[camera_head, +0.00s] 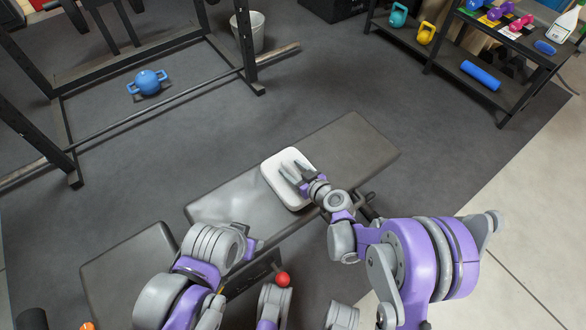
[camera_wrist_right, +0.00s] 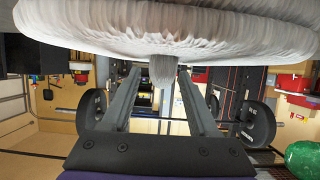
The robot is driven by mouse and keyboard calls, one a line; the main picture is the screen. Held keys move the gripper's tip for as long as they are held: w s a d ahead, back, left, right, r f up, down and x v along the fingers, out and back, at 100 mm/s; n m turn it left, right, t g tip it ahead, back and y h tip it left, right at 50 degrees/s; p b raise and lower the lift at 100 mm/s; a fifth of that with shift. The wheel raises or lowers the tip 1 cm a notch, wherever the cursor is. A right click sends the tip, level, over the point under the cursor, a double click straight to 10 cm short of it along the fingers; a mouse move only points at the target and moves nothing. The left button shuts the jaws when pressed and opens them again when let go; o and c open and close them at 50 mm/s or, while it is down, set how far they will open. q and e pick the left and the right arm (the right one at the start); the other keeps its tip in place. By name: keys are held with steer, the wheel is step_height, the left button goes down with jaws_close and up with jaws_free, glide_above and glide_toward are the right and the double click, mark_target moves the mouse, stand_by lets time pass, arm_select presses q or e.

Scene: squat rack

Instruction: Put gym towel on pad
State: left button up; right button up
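The white gym towel (camera_head: 285,190), a thick folded rectangle, shows over the middle of the long dark bench pad (camera_head: 232,201) in the head view. I cannot tell whether it rests on the pad or is just above it. My right gripper (camera_head: 293,172) is over the towel, its two fingers apart.
A second dark pad (camera_head: 125,275) lies at the lower left, and a red knob (camera_head: 283,279) is below the bench. A weights shelf (camera_head: 510,92) is at the upper right. Floor beyond the bench is clear.

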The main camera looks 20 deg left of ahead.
steer(key=shift+r, duration=0.2)
steer(key=shift+s+d+r, duration=0.15)
steer(key=shift+d, duration=0.1)
steer(key=p+v, duration=0.2)
steer(key=v, duration=0.9)
steer(key=shift+s+r, duration=0.1)
steer(key=s+d+r+m+g+h, duration=0.1)
steer(key=s+d+r+m+h, duration=0.1)
steer(key=s+d, duration=0.5)
steer(key=s+d+r+m+g+h, duration=0.1)
steer(key=s+d+r+m+h, duration=0.2)
steer(key=s+d+m+h, duration=0.2)
steer(key=s+d+r+m+g+h, duration=0.2)
steer(key=s+d+m+h, duration=0.1)
steer(key=s+d, duration=0.6)
steer(key=d, duration=0.3)
steer(key=shift+s+r+h, duration=0.15)
steer(key=shift+r+h, duration=0.1)
steer(key=shift+h, duration=0.15)
